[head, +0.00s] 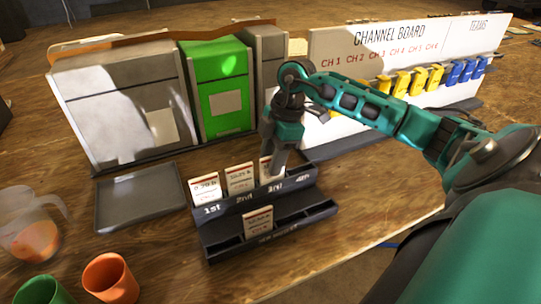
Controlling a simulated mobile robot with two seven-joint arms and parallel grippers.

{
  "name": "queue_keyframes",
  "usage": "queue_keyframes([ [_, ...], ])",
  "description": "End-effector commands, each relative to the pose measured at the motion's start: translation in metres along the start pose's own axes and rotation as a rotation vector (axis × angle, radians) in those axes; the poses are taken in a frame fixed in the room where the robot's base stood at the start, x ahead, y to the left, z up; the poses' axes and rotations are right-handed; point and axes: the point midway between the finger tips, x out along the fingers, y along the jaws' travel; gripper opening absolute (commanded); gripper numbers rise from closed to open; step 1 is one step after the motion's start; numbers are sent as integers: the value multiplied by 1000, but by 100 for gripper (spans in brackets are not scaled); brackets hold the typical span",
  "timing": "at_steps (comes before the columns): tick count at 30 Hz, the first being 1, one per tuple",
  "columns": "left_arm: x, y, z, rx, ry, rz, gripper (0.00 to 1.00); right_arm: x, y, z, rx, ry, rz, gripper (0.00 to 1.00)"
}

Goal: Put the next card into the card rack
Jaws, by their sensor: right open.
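The dark card rack (215,241) stands on the wooden table with two tiers. Its upper tier is labelled 1st, 2nd, 3rd and 4th. White cards with red and dark print stand upright in the 1st slot (204,190), the 2nd slot (239,179) and the 3rd slot (265,169). Another card (258,222) stands in the lower tier. The 4th slot shows no card. My right gripper (277,173) points down at the 3rd card and partly hides it. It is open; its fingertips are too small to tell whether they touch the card. My left gripper is out of view.
Grey and green boxes (222,90) stand behind the rack, with a dark tray (138,197) to its left. A jug (32,232), an orange cup (110,278) and a green cup (40,291) stand at front left. The channel board (335,60) is behind my right arm.

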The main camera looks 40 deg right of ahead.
Motion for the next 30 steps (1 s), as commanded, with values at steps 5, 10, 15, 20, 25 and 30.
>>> queue_keyframes([
  [5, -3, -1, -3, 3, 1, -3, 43, -42, 1, 0, -1, -1, 8, 42],
  [10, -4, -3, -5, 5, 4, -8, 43, -78, 1, 0, -1, 0, 6, 42],
  [15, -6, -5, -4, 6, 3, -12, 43, -104, 1, -1, -1, 1, 5, 42],
  [20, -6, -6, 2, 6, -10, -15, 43, -114, 0, 0, -1, 1, 2, 42],
  [25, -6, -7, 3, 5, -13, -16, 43, -115, 0, 0, -1, 1, 2, 42],
  [30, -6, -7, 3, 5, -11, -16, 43, -114, 0, 0, -1, 1, 2, 42],
])
